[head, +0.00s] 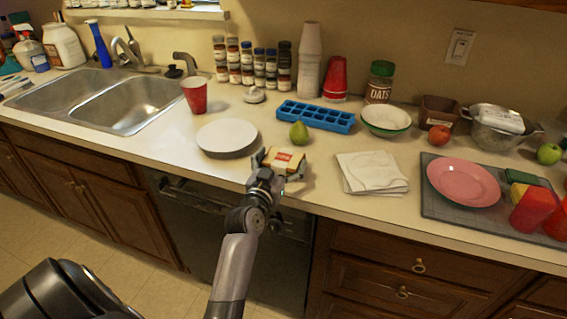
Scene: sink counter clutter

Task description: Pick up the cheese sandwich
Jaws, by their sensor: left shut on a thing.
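The cheese sandwich (284,158), a small square tan piece with a red and yellow patch on top, is at the counter's front edge in the head view. My left gripper (281,166) reaches it from the front, with fingers on its left and right sides. The gripper is shut on the sandwich. I cannot tell whether the sandwich still touches the counter. My right gripper is not in view.
A stack of white plates (227,136) is close on the left. A green pear (299,133) and a blue ice tray (316,116) are just behind. White napkins (371,172) lie to the right, then a pink plate (463,181) on a grey mat (435,208).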

